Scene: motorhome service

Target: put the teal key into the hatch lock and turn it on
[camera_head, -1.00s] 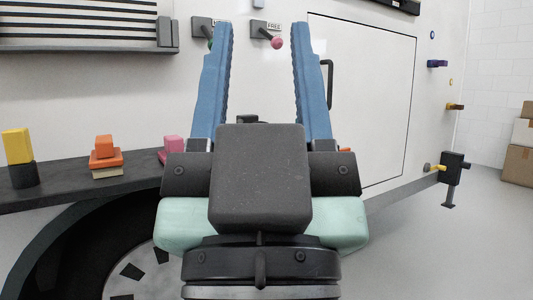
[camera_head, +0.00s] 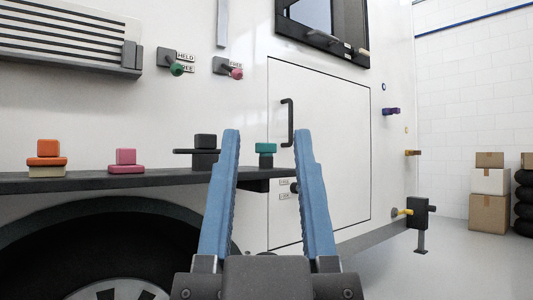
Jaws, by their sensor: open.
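The teal key (camera_head: 266,149) sits at the right end of the dark ledge, with a dark part beneath it. My gripper (camera_head: 266,136) is open and empty, pointing away from me at the vehicle. In the picture the teal key shows between its two blue fingers; I cannot tell how far beyond them it is. The white hatch (camera_head: 340,150) with a black handle (camera_head: 287,122) is shut. A small dark lock (camera_head: 295,187) with little labels shows low on the hatch's left side, partly hidden by the right finger.
The dark ledge (camera_head: 70,183) also holds an orange block (camera_head: 48,147), a pink block (camera_head: 126,156) and a black block (camera_head: 205,142) left of the gripper. Green (camera_head: 177,69) and pink (camera_head: 236,73) knobs stick out above. A black bracket (camera_head: 419,212) projects at lower right.

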